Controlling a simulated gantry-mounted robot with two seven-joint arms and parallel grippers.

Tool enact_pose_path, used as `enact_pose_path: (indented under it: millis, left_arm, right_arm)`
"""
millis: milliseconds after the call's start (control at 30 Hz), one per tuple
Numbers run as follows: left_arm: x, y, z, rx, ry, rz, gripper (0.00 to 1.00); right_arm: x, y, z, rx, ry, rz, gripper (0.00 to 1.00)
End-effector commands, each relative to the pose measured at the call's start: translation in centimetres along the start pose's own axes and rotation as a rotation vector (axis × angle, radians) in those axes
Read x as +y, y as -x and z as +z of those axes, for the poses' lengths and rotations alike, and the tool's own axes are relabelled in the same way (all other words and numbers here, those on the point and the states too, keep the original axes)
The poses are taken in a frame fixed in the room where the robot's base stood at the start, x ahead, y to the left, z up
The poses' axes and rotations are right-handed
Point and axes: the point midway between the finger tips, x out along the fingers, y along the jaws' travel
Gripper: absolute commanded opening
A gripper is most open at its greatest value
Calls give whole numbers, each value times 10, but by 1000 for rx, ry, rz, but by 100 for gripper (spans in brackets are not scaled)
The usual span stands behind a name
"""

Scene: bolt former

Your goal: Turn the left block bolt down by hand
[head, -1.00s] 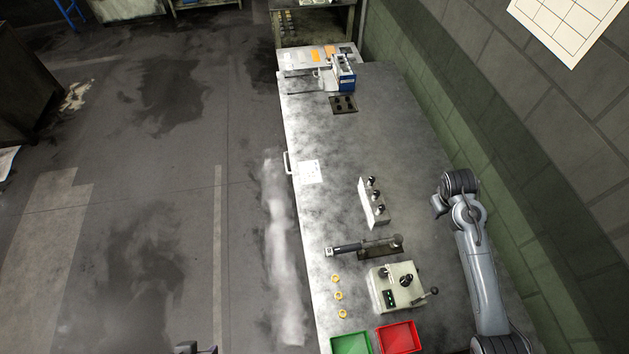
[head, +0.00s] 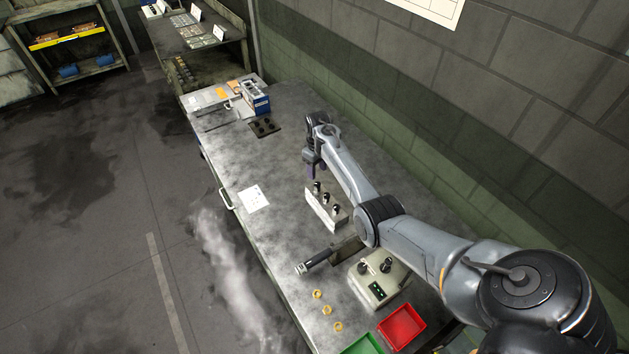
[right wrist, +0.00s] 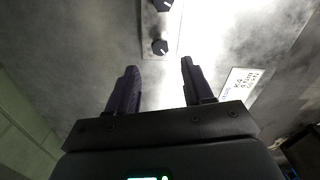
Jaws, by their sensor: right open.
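A block (head: 322,212) with a pale front face stands on the bench, with three black-topped bolts in a row. The leftmost bolt (head: 317,187) is at the block's far end in the head view. My right gripper (head: 313,170) is open and empty, pointing down close to that end. In the right wrist view the open fingers (right wrist: 158,66) point toward a black bolt head (right wrist: 160,47), which shows just beyond and between the tips, apart from them. A second bolt head (right wrist: 162,5) is at the top edge. My left gripper is out of view.
A black-handled tool (head: 315,260), a beige control box (head: 380,278), yellow rings (head: 326,309), a red tray (head: 402,327) and a green tray (head: 362,345) lie toward the near end. A paper sheet (head: 254,198) lies left of the block. A wall runs along the right.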

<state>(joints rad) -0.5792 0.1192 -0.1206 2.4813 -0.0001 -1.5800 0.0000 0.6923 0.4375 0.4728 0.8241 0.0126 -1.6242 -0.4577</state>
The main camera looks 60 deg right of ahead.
Motion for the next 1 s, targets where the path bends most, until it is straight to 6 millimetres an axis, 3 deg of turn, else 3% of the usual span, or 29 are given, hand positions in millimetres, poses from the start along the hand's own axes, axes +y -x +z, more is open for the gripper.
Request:
enact_pose_path:
  millis: [300, 800, 833, 1000]
  left_arm:
    - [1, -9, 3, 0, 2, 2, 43]
    - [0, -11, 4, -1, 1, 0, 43]
    - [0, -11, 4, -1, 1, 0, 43]
    - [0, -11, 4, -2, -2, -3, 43]
  right_arm:
    - [0, -47, 0, -2, 0, 0, 51]
    - [0, -59, 0, 1, 1, 1, 51]
    - [0, -59, 0, 1, 1, 1, 50]
    - [0, -59, 0, 1, 1, 1, 24]
